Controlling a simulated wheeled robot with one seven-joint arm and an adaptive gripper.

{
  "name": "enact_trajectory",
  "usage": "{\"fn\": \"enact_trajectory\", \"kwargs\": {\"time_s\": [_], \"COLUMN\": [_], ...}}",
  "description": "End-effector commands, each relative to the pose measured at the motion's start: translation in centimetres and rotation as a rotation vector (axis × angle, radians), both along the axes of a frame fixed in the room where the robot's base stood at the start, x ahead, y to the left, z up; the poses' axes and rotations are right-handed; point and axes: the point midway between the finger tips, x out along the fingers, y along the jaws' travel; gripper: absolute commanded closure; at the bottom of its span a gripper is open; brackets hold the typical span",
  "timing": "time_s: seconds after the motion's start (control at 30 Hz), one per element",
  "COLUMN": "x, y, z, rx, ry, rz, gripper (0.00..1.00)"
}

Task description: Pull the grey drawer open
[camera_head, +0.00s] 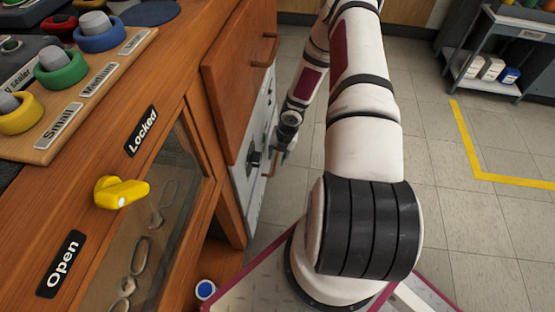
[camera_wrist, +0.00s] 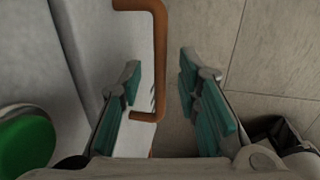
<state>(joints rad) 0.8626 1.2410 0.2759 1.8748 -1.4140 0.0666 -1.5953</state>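The grey drawer front (camera_head: 246,190) is on the side of the wooden bench in the head view, partly behind my arm. In the wrist view its pale grey face (camera_wrist: 95,40) fills the left part. An orange-brown bar handle (camera_wrist: 160,50) stands out from it, and its lower end bends back toward the face. My gripper (camera_wrist: 163,95) is open, with one teal-padded finger on each side of the handle's lower part. A gap shows between handle and right finger; contact at the left finger is unclear. In the head view my gripper (camera_head: 281,150) is small, beside the grey front.
A wooden drawer (camera_head: 238,75) with its own handle is above the grey front. A yellow knob (camera_head: 121,192) is on the bench front between "Locked" and "Open" labels. A green round part (camera_wrist: 27,140) is left of my gripper. Tiled floor (camera_head: 465,225) is clear at right.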

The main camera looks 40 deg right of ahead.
Motion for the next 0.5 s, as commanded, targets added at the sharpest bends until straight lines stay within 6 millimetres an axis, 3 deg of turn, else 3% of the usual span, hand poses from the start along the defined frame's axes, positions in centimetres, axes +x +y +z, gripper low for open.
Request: {"fn": "enact_trajectory", "kwargs": {"time_s": [0.37, 0.5], "x": [0.07, 0.06], "y": [0.03, 0.02], "z": [-0.41, -0.41], "rx": [0.000, 0.000], "ry": [0.000, 0.000], "rz": [0.000, 0.000], "gripper": [0.69, 0.99]}}
